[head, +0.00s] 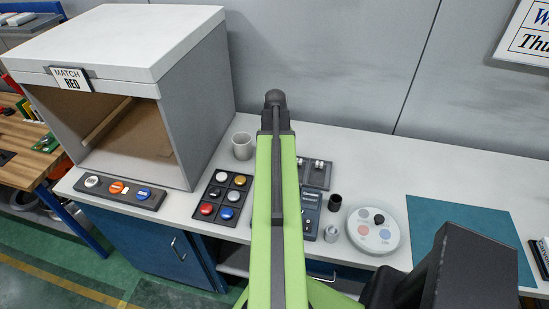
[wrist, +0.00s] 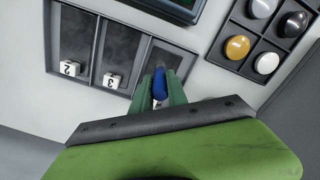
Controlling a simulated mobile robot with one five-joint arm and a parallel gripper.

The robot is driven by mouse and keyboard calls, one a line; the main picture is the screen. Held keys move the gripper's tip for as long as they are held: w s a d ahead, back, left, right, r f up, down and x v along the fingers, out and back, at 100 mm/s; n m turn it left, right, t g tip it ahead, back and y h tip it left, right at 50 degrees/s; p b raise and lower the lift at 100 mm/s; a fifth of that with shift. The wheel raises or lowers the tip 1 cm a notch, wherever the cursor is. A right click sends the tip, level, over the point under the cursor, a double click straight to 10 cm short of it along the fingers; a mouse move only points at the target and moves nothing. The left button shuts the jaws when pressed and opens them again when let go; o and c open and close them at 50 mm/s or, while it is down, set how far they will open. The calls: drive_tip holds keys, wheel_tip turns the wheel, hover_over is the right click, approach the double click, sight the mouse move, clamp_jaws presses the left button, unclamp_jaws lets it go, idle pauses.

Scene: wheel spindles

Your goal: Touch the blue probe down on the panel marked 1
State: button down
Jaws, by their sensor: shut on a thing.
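In the wrist view my gripper (wrist: 160,76) has its green fingers shut on the blue probe (wrist: 160,86), whose rounded blue end shows between them. It is over the rightmost of three dark panels (wrist: 178,58). A white block beneath the probe is mostly covered, so this panel's number cannot be read. The panel marked 3 (wrist: 120,48) is in the middle and the panel marked 2 (wrist: 75,35) at the left. I cannot tell whether the probe touches the panel. In the head view my arm hides the gripper and probe; part of the panel tray (head: 316,174) shows beside it.
A button board (head: 222,198) lies left of my arm, with a white mug (head: 242,146) behind it. A black cup (head: 335,202), a small grey cylinder (head: 331,233) and a round palette (head: 374,248) stand to the right. A large grey booth (head: 187,110) fills the left.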

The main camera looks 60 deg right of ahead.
wheel_tip(320, 180, up, 7)
drive_tip(key=p, duration=0.7)
drive_tip(key=shift+f, duration=0.15)
